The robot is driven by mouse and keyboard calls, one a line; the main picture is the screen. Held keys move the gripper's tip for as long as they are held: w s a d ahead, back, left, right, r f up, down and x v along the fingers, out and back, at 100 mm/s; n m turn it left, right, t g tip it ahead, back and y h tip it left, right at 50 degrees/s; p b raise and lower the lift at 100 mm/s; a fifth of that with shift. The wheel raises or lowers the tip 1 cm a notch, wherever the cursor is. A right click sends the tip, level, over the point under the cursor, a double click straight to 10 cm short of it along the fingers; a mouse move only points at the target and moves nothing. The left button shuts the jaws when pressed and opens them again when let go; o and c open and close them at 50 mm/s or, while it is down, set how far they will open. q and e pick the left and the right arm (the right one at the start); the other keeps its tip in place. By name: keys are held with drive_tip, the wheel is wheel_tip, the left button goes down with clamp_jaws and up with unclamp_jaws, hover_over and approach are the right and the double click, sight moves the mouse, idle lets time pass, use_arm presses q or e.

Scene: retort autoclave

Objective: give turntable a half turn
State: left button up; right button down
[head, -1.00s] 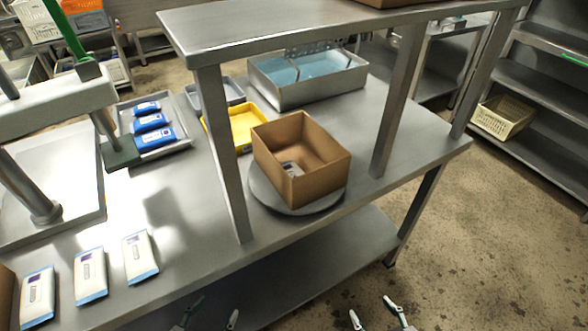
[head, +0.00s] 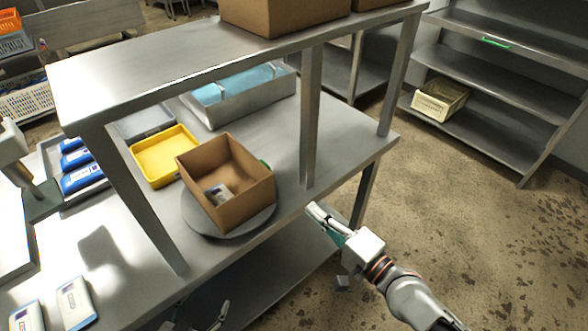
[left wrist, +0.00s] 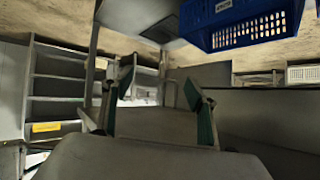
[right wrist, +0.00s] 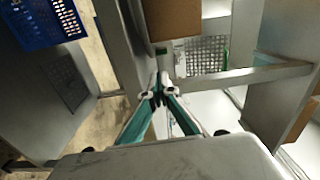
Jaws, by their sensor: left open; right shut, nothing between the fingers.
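The turntable (head: 262,221) is a round grey disc near the table's front edge, under the shelf. An open cardboard box (head: 247,205) stands on it and covers most of it. My left gripper (head: 196,315) is low at the bottom edge of the head view. Its fingers stand open and empty in the left wrist view (left wrist: 160,95).
A shelf post (head: 312,120) rises behind and right of the turntable, another (head: 140,205) to its left. A yellow tray (head: 165,172) is close behind the box. White pouches (head: 75,303) lie at the front left. Floor right of the table is clear.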

drive_tip(key=x, duration=1.2)
drive_tip(key=shift+w+a+r+p, duration=0.25)
drive_tip(key=shift+w+p, duration=0.05)
use_arm(q)
drive_tip(key=shift+s+a+f, duration=0.2)
drive_tip(key=shift+s+a, duration=0.1)
drive_tip(key=shift+a, duration=0.05)
use_arm(e)
drive_tip(key=shift+w+a+f, duration=0.1)
drive_tip(key=shift+w+a, duration=0.3)
drive_tip(key=shift+w, duration=0.15)
drive_tip(key=y+b, duration=0.1)
drive_tip(key=b, duration=0.1)
drive_tip(key=w+n+g+y+b, duration=0.1)
drive_tip(key=b, duration=0.1)
drive_tip(key=shift+w+a+g, duration=0.25)
drive_tip(key=shift+w+g, duration=0.05)
drive_tip(key=shift+w, duration=0.05)
use_arm(q)
drive_tip(key=f, duration=0.3)
drive_tip(key=shift+d+f, duration=0.25)
drive_tip(key=shift+f, duration=0.05)
drive_tip(key=shift+w+r, duration=0.1)
drive_tip(key=shift+r, duration=0.2)
